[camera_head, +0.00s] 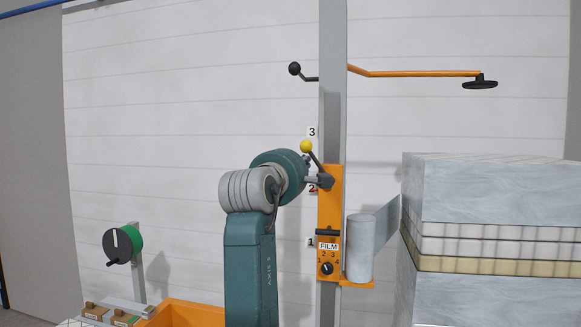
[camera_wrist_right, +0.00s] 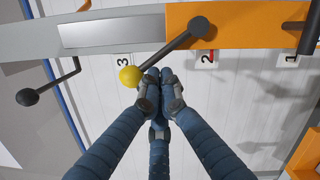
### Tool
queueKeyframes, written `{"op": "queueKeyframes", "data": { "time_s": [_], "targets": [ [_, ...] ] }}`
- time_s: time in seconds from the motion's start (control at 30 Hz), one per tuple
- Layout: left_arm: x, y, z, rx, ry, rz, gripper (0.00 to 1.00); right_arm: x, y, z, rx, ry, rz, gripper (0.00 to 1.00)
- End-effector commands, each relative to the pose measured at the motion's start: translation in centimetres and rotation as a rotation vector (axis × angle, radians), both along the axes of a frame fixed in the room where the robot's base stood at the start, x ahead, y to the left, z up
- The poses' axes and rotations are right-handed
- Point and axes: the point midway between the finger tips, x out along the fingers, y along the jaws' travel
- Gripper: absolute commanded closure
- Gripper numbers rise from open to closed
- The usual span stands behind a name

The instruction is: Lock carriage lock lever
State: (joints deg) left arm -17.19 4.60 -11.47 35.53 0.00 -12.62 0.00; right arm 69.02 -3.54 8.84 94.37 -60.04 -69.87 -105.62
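The carriage lock lever is a dark arm with a yellow ball knob (camera_head: 306,146), on the orange carriage (camera_head: 336,195) on the grey post. It tilts up and left from its pivot, with the knob near the mark 3. In the right wrist view the yellow knob (camera_wrist_right: 130,76) lies just left of my right gripper's fingertips (camera_wrist_right: 160,90). The fingers are drawn together, with nothing visible between them. I cannot tell whether they touch the knob. In the head view my right wrist hides most of the gripper. My left gripper is not in view.
A film roll (camera_head: 359,250) stands on the carriage's bracket, its film reaching the wrapped stack (camera_head: 480,195) at right. An orange bar (camera_head: 420,73) juts right above. A green-and-black hand wheel (camera_head: 122,245) stands at lower left. A black ball handle (camera_head: 294,69) is on the post's left.

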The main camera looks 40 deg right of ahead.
Motion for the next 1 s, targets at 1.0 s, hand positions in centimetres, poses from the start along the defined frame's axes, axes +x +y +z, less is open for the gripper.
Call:
{"op": "queueKeyframes", "data": {
  "time_s": [1.0],
  "targets": [
    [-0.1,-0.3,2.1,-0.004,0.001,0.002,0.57,-5.5,-4.1,2.9,0.567,-0.667,0.000,1.00]
  ]
}}
